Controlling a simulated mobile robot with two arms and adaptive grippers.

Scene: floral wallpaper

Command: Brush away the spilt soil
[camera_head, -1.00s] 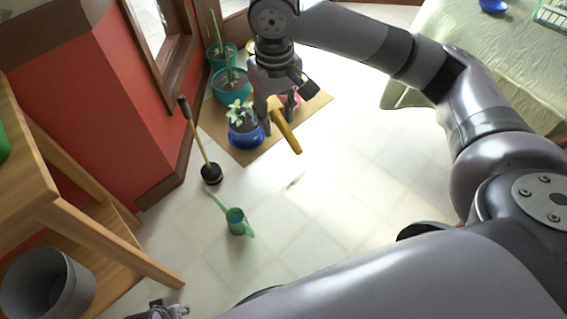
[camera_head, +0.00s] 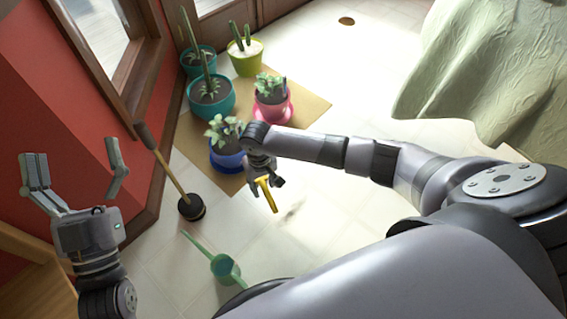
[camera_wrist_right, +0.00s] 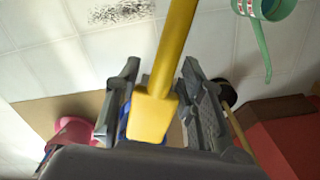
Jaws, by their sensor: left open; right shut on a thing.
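A patch of dark spilt soil (camera_head: 291,211) lies on the pale tiled floor. In the right wrist view the soil (camera_wrist_right: 122,11) shows as dark specks at the top. My right gripper (camera_head: 265,186) is shut on a yellow handled tool (camera_head: 267,195), just left of and above the soil in the head view. In the right wrist view the yellow handle (camera_wrist_right: 172,62) runs between the fingers and out of the top, so its far end is out of view. My left gripper (camera_head: 76,170) is open and empty, raised at the left before the red wall.
Several potted plants, including a blue pot (camera_head: 226,161), a pink pot (camera_head: 272,108) and a teal pot (camera_head: 212,104), stand on a brown mat (camera_head: 308,112). A plunger (camera_head: 191,206) and a green watering can (camera_head: 224,267) stand nearby. A draped cloth (camera_head: 480,75) is at right.

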